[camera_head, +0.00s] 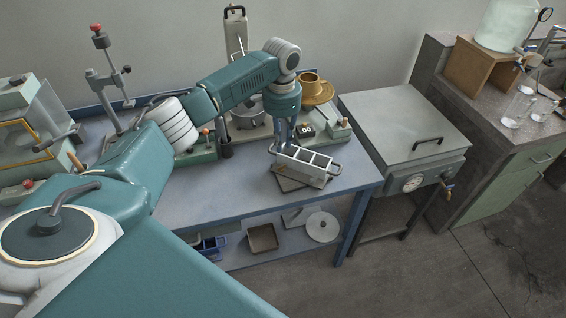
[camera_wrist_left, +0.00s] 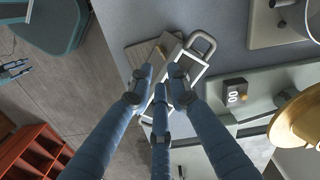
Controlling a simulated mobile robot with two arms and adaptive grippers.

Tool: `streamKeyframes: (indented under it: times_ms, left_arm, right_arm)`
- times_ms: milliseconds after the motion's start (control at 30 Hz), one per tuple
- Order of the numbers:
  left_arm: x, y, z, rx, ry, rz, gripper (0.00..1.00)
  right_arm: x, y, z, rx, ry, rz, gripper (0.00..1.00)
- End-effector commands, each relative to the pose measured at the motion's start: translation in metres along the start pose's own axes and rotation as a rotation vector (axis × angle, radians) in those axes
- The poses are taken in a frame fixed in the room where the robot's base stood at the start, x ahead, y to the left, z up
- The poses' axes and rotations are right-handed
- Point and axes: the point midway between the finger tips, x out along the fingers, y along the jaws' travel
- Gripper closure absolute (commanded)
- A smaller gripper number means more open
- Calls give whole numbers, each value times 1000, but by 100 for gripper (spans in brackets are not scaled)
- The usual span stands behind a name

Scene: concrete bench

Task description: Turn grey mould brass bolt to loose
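The grey mould (camera_head: 308,168) is a metal block with three open compartments and a looped handle at its right end. It lies on a flat plate (camera_head: 287,183) near the front edge of the blue bench; it also shows in the left wrist view (camera_wrist_left: 190,62). My left gripper (camera_head: 281,147) points down at the mould's left end. In the left wrist view its fingers (camera_wrist_left: 161,78) stand apart over the mould, with nothing visible held between them. Jointed tips at the wrist view's left edge look like my right gripper (camera_wrist_left: 15,72).
A small block with a "00" display (camera_head: 306,130) stands behind the mould, with a brass cup on a saucer (camera_head: 314,90) further back. A grey cabinet with a gauge (camera_head: 409,130) stands right of the bench (camera_head: 222,193). The bench top left of the mould is clear.

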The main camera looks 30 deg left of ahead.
Motion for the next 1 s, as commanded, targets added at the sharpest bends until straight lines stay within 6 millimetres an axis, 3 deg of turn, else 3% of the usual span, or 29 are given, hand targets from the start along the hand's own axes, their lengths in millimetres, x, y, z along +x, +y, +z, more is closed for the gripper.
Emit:
streamKeyframes:
  times_ms: [500, 700, 933, 1000]
  left_arm:
    - [88, 1, 1, 1, -3, 1, 82]
    - [100, 1, 0, 2, -1, 0, 82]
    - [101, 1, 0, 2, -1, 0, 82]
    - [101, 1, 0, 2, -1, 0, 92]
  right_arm:
    - [-17, 0, -2, 0, 0, -1, 66]
    - [-18, -3, -2, 2, 1, -4, 66]
    - [-18, -5, -3, 3, 2, -6, 66]
    - [-18, -5, -3, 3, 2, -6, 66]
